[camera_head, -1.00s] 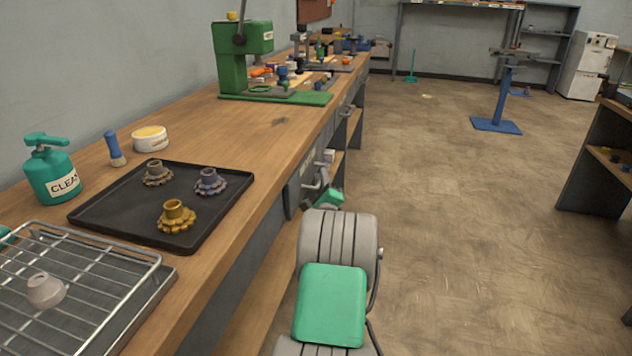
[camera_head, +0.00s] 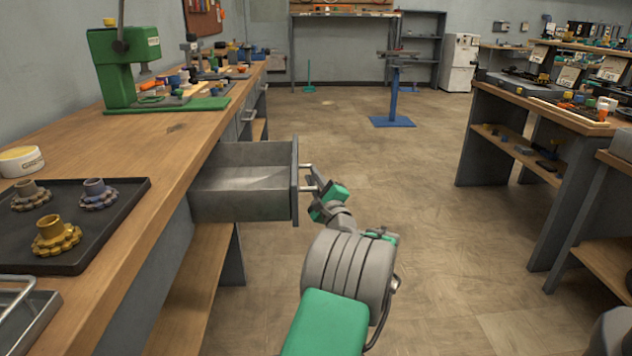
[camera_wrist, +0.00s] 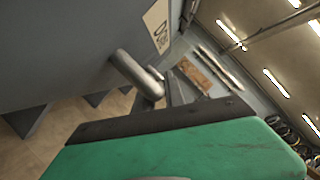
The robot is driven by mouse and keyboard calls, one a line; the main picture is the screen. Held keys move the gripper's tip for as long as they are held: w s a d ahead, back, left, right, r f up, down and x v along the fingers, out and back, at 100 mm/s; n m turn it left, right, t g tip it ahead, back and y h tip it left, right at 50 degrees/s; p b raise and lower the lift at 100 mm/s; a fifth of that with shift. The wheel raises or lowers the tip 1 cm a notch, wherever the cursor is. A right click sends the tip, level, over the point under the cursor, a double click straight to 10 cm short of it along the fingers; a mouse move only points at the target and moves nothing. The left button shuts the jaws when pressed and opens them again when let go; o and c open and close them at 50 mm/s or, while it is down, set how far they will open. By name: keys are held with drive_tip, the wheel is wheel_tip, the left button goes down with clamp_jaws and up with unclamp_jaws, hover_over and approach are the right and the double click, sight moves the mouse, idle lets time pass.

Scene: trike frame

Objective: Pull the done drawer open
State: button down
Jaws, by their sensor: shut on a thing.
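The grey drawer (camera_head: 240,205) stands pulled out from under the wooden workbench. Its inside looks empty from here. Its front panel (camera_head: 295,185) faces right, and a bar handle (camera_head: 306,188) stands out from it. My gripper (camera_head: 318,191) is shut on the handle at the front panel. In the wrist view, the handle (camera_wrist: 136,72) shows close to my green and dark finger (camera_wrist: 150,125). A pale label (camera_wrist: 158,26) with partly readable dark letters is on the drawer front. The grip itself is partly hidden by my finger.
The workbench (camera_head: 165,140) bears a black tray (camera_head: 100,240) with three gear parts and a green press (camera_head: 120,70). Open floor (camera_head: 400,170) lies right of the drawer. Another bench (camera_head: 550,110) stands at the right, and a blue stand (camera_head: 392,120) farther back.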

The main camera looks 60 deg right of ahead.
drive_tip(key=shift+s+d+r, duration=0.1)
drive_tip(key=shift+s+d, duration=0.05)
drive_tip(key=c, duration=1.4)
unclamp_jaws()
drive_tip(key=p+v, duration=0.1)
drive_tip(key=v, duration=0.6)
drive_tip(key=shift+s, duration=0.35)
drive_tip(key=shift+a, duration=0.3)
